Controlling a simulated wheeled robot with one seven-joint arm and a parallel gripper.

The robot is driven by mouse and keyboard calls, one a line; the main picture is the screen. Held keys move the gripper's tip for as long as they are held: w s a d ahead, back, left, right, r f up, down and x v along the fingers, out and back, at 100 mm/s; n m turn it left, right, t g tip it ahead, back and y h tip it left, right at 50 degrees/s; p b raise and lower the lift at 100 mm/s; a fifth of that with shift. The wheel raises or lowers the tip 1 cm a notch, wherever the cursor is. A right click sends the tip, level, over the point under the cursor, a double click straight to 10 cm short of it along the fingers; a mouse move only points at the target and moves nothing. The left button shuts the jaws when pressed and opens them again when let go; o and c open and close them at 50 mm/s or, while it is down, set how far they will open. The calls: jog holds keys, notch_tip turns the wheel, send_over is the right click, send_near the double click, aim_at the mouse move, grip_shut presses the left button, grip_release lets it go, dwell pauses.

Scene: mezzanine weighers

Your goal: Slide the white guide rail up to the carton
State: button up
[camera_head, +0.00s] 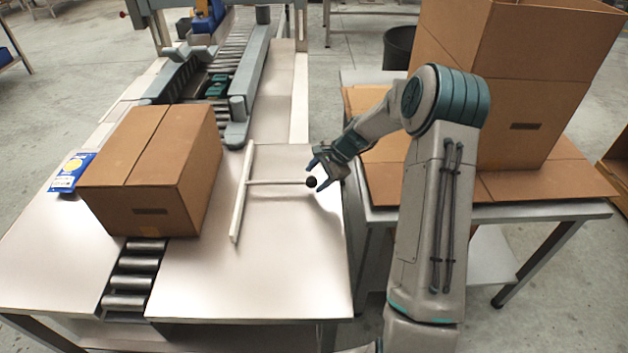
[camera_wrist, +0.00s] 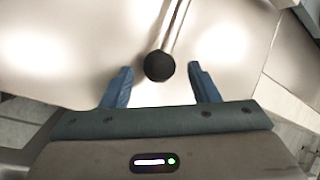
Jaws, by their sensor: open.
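The white guide rail (camera_head: 241,196) stands on the steel table to the right of the carton, with a clear gap between them. A thin rod (camera_head: 275,182) runs from the rail to a black ball knob (camera_head: 311,182). The closed brown carton (camera_head: 150,170) sits over the rollers on the left. My gripper (camera_head: 318,173) is open at the knob. In the wrist view, the knob (camera_wrist: 159,66) lies between the tips of the two blue fingers (camera_wrist: 159,80), with space on both sides, and the rod (camera_wrist: 177,22) leads away from it.
A conveyor with grey side guides (camera_head: 250,75) stands behind. Large cartons (camera_head: 510,90) stand on a side table (camera_head: 480,211) at right. The steel tabletop (camera_head: 270,270) in front of the rail is bare.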

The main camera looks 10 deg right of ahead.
jog(key=shift+x, duration=0.95)
jog(key=shift+c, duration=0.3)
